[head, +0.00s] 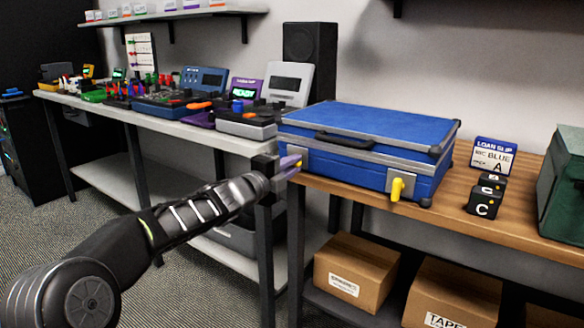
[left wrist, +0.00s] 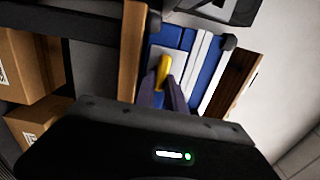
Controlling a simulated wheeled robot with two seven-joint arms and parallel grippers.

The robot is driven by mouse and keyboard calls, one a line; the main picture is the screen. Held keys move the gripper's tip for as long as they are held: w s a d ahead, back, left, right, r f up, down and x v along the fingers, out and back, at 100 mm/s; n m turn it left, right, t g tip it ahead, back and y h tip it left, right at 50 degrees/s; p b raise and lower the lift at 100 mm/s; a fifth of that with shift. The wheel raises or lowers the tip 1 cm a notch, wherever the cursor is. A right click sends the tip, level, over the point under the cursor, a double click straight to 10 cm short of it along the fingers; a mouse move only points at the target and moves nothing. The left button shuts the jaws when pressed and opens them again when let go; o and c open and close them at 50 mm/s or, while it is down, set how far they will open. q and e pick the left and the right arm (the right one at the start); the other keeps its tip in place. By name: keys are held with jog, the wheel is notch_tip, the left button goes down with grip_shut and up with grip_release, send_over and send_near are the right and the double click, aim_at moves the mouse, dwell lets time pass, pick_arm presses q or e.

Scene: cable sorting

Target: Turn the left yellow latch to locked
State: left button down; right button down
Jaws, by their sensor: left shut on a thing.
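The blue case (head: 370,125) lies closed on the wooden table, with a black handle on its front edge. The left yellow latch (head: 299,164) is on the case's front at the left, mostly hidden by my gripper. My left gripper (head: 290,163) is shut on it. In the left wrist view the yellow latch (left wrist: 163,70) stands out between the purple-grey fingers (left wrist: 165,92), over a pale plate on the blue front. The right yellow latch (head: 397,188) hangs from its plate, with its lever pointing down. My right gripper is out of view.
A loan slip card (head: 493,155) and small black lettered blocks (head: 485,197) stand right of the case, with a green box (head: 564,190) at the far right. The grey bench (head: 220,138) at left is crowded with devices. Cardboard boxes (head: 355,270) sit below.

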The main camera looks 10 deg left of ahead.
pick_arm(q)
jog(key=shift+f, duration=0.1)
jog(key=c, duration=1.4)
grip_release()
jog(key=shift+s, duration=0.1)
jog(key=v, duration=0.7)
jog(key=shift+s, duration=0.3)
jog(key=shift+a, duration=0.1)
